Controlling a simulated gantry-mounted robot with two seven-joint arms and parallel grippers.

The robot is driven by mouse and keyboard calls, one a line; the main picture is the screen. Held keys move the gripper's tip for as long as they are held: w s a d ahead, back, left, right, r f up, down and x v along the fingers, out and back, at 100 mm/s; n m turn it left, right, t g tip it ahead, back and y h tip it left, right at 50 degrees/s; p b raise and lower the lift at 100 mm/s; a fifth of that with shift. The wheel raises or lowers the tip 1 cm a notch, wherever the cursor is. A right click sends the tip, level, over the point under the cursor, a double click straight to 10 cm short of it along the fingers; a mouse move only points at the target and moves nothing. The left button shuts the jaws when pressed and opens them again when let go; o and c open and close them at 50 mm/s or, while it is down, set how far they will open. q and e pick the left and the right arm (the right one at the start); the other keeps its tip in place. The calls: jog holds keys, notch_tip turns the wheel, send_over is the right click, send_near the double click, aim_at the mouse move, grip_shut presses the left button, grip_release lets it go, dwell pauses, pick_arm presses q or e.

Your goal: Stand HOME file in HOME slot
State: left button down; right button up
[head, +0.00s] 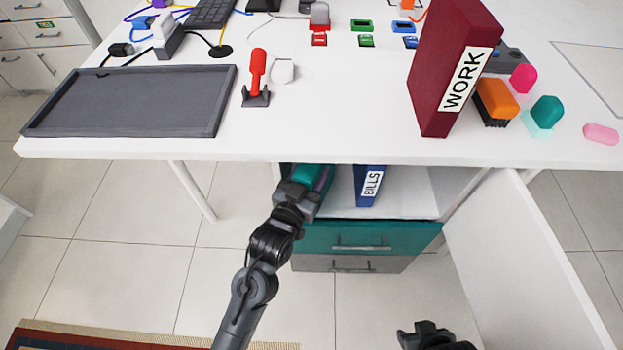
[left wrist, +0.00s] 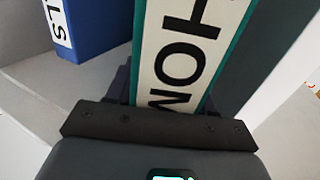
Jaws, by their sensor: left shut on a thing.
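The HOME file is teal with a white label reading HOME on its spine. It shows at the shelf opening under the desk in the head view (head: 309,177), and large in the left wrist view (left wrist: 185,60). My left gripper (head: 300,193) is shut on its spine, at the left part of the opening. The file's far part is hidden under the desktop, and I cannot tell whether it rests on the shelf (head: 410,195). No slot marked HOME can be made out. My right gripper (head: 428,333) is low in the head view, away from the file; its fingers are unclear.
The blue BILLS file (head: 369,185) stands right of the HOME file on the shelf. The maroon WORK file (head: 455,70) stands on the desktop (head: 330,120). A teal drawer (head: 365,238) is below the shelf. An open white door (head: 520,255) is at the right.

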pick_arm(q)
jog(key=shift+f, duration=0.45)
pick_arm(e)
jog(key=shift+f, duration=0.45)
pick_arm(q)
jog(key=shift+f, duration=0.1)
jog(key=c, duration=0.7)
grip_release()
jog(key=shift+f, duration=0.15)
